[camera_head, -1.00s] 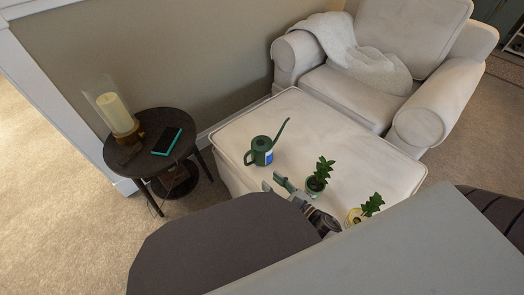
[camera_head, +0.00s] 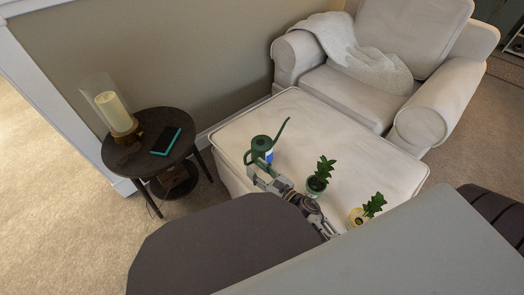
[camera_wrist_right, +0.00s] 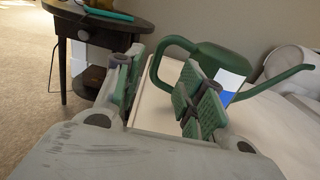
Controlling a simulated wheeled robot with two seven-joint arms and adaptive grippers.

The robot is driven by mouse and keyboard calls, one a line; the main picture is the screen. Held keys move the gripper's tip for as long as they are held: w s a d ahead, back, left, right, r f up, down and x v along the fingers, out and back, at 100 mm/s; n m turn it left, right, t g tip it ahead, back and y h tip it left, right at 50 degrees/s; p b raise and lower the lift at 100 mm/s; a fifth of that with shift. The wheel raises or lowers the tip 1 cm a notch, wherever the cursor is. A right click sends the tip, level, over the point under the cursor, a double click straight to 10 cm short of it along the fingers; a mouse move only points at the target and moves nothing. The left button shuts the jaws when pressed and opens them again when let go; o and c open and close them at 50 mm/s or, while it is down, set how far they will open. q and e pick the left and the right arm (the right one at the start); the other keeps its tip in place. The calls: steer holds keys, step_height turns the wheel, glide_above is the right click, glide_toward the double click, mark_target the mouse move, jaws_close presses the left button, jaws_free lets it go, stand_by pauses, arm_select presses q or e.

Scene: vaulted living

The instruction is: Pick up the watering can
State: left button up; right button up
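The green watering can (camera_head: 262,145) stands upright on the cream ottoman (camera_head: 330,145). Its long spout points up and right in the head view. My right gripper (camera_head: 264,177) is at the near side of the can, low by its body. In the right wrist view the can (camera_wrist_right: 218,59) is just beyond the fingers, with a white and blue label partly covered. My right gripper (camera_wrist_right: 160,92) is open and empty. The can's handle loop shows in the gap between the fingers; I cannot tell whether they touch it. My left gripper is not in view.
A dark side table (camera_head: 130,163) holds a candle lamp (camera_head: 114,112) and a book-like teal item (camera_head: 166,141). An armchair (camera_head: 440,95) stands behind.

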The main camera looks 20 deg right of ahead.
stand_by(0.4)
steer(key=shift+b+x, duration=0.6)
steer(key=shift+x, duration=2)
steer(key=shift+f, duration=0.2)
jaws_close()
steer(key=shift+a+r, duration=0.1)
